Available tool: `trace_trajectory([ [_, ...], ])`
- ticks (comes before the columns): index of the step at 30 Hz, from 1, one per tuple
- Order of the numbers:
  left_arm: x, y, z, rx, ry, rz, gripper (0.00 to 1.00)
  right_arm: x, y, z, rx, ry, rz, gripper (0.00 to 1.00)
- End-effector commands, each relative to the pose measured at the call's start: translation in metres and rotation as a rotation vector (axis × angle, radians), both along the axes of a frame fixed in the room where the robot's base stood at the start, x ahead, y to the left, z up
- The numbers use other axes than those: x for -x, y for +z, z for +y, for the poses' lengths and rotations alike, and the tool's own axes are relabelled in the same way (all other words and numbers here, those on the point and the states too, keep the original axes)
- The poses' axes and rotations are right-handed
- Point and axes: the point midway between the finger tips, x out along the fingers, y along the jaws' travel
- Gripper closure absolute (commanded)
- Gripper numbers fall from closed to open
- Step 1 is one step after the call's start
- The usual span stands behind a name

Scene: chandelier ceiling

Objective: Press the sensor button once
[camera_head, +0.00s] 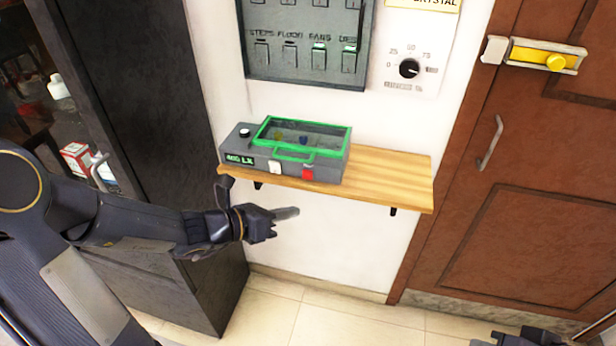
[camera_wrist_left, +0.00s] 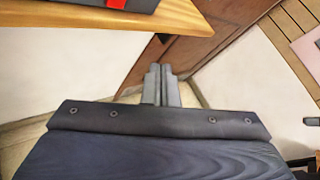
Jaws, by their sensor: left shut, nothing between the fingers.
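A grey sensor box (camera_head: 345,168) with a green-framed clear lid (camera_head: 300,133) sits on a wooden shelf (camera_head: 395,180). Its front has a green "LX" readout (camera_head: 239,159), a white button (camera_head: 274,167) and a red button (camera_head: 308,174). A round white piece (camera_head: 244,133) is on its top left. My left gripper (camera_head: 296,211) is shut and empty, below and in front of the shelf, apart from the box. In the left wrist view its closed fingers (camera_wrist_left: 160,70) point toward the door. The red part (camera_wrist_left: 117,3) shows at the top edge there. Part of my right arm's end (camera_head: 525,338) shows at the bottom right, fingers unclear.
A switch panel (camera_head: 307,75) and a dial (camera_head: 409,69) are on the wall above the shelf. A brown door (camera_head: 530,150) with a yellow-fronted latch (camera_head: 545,57) stands at right. A dark cabinet (camera_head: 170,110) stands at left. The tiled floor below is clear.

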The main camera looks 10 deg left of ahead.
Motion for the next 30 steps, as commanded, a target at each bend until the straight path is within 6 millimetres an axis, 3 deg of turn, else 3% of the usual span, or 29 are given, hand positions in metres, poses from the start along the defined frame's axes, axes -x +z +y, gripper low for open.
trace_trajectory([
  [5, -0.01, 0.0, -0.001, 0.0, -0.002, -0.001, 1.0, 0.0, 0.001, 0.0, 0.0, 0.0, 0.0, 1.0],
  [21, -0.078, 0.001, -0.003, -0.002, -0.002, -0.001, 1.0, 0.0, 0.014, 0.0, 0.0, 0.0, 0.0, 1.0],
  [30, -0.088, 0.0, -0.003, -0.001, -0.002, -0.001, 1.0, 0.0, 0.015, 0.0, 0.0, 0.0, 0.0, 1.0],
])
